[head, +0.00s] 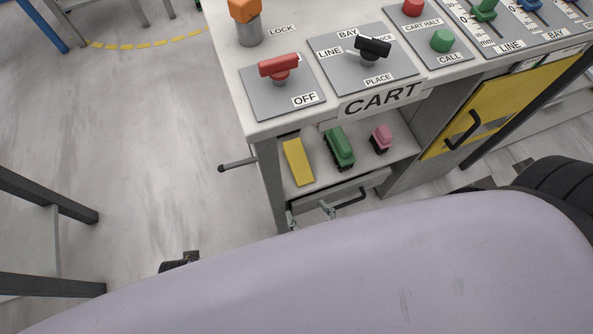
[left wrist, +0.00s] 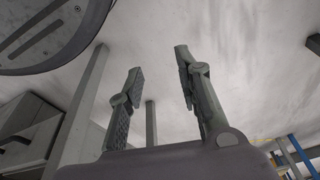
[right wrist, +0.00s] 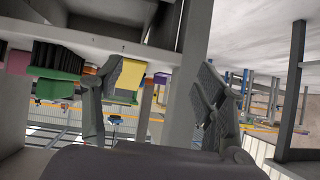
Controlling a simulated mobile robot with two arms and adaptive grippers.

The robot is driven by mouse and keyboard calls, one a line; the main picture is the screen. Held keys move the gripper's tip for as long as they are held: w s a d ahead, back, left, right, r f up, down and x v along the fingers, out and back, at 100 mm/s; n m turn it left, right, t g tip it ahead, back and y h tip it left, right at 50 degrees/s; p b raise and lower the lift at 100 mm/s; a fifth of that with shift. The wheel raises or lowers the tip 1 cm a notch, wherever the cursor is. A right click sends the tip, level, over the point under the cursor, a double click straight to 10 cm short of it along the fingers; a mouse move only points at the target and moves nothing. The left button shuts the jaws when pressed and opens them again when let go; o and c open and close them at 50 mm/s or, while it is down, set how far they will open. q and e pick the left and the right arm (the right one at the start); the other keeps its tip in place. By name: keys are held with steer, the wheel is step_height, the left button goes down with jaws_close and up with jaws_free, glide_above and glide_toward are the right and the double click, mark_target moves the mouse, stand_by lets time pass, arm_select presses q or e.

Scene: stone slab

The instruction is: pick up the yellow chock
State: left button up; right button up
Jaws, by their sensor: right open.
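The yellow chock (head: 298,162) lies at the left end of the cart's open shelf, beside a green-topped block. In the right wrist view the yellow chock (right wrist: 132,75) shows between my fingers, partly behind the left one. My right gripper (head: 308,213) is open and empty at the shelf's front, below the chock in the head view and apart from it. Its two fingers stand wide apart in the right wrist view (right wrist: 160,76). My left gripper (left wrist: 160,62) is open and empty in its own wrist view, over bare floor; I cannot make it out in the head view.
The green-topped block (head: 339,148) and a pink-topped block (head: 380,138) share the shelf (head: 400,148). A rod with a knob (head: 237,164) sticks out left of the cart. The floor (head: 150,130) left is clear.

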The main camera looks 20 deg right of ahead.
step_height(320, 180, up, 6)
steer(key=w+d+m+t+h+b, duration=0.1)
steer(key=w+d+t+b, duration=0.2)
steer(key=b, duration=0.2)
glide_toward(295, 152)
steer(key=x, duration=0.5)
steer(key=shift+w+r, duration=0.1)
steer(key=shift+r, duration=0.15)
steer(key=shift+f+b+x, duration=0.1)
steer(key=shift+b+x, duration=0.3)
steer(key=shift+x, duration=1.15)
steer(key=shift+f+b+x, duration=0.15)
steer(key=shift+b+x, duration=0.25)
steer(key=shift+x, duration=1.15)
arm_select(q)
step_height(295, 152, up, 11)
steer(key=w+t, duration=0.1)
steer(key=shift+w+f, duration=0.15)
steer(key=shift+w, duration=0.25)
arm_select(e)
steer(key=shift+c, duration=0.4)
steer(key=c, duration=1.2)
